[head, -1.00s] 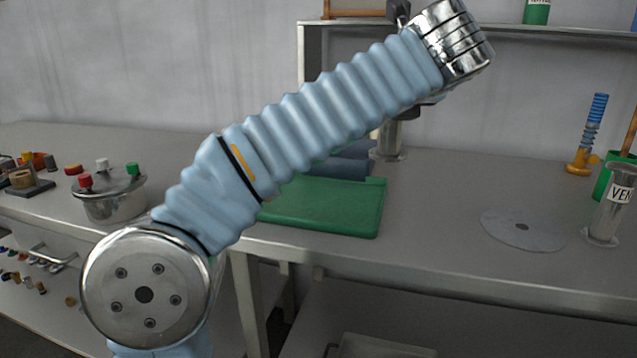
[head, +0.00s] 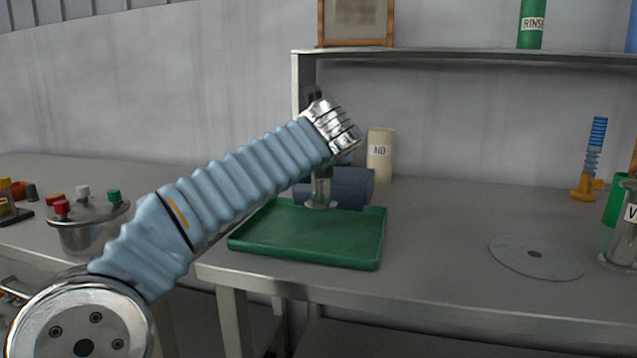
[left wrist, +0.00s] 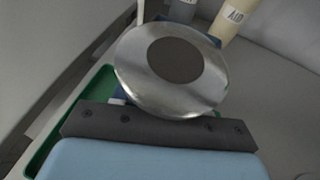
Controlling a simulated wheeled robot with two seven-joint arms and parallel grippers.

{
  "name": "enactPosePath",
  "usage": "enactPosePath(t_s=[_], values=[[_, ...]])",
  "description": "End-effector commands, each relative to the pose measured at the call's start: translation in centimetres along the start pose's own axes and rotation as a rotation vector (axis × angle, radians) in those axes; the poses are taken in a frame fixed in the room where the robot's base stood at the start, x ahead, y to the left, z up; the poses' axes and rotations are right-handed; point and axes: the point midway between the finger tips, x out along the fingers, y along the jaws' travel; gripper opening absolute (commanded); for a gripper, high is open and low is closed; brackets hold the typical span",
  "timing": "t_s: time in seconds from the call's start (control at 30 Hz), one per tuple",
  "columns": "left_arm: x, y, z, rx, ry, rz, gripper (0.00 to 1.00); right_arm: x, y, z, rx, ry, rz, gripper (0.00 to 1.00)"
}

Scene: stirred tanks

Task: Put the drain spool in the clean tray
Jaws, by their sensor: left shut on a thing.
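The drain spool is a shiny steel piece with a flange at its lower end (head: 320,204), upright in the head view. My left gripper (head: 321,172) is shut on it; its fingers are mostly hidden by the wrist. The green tray (head: 290,250), apparently the clean tray, lies on the bench, and the spool appears over its back part. I cannot tell whether the flange touches the tray. In the left wrist view the spool's round steel top flange (left wrist: 140,72) with a dark centre covers the fingers, and the tray's green rim (left wrist: 50,140) shows behind. My right gripper is out of view.
A dark blue cylinder (head: 352,187) lies behind the tray, with a cream labelled container (head: 380,153) beyond. A grey disc (head: 510,258) lies to the right. A lidded steel pot (head: 85,235) stands left. The bench between tray and disc is clear.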

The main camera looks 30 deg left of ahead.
Motion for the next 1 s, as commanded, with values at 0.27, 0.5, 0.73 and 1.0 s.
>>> enactPosePath(t_s=[0.27,0.5,0.73,1.0], values=[[1.8,0.5,-3.4,0.001,-0.001,0.001,0.05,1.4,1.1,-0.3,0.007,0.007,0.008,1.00],[1.7,0.4,-3.2,0.000,-0.001,0.001,0.05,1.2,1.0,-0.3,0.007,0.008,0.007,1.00],[1.8,0.4,-3.4,0.000,0.001,0.001,0.66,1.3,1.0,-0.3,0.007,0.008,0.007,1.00],[1.8,0.4,-3.4,0.000,0.000,0.001,0.68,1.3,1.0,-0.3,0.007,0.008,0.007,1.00]])
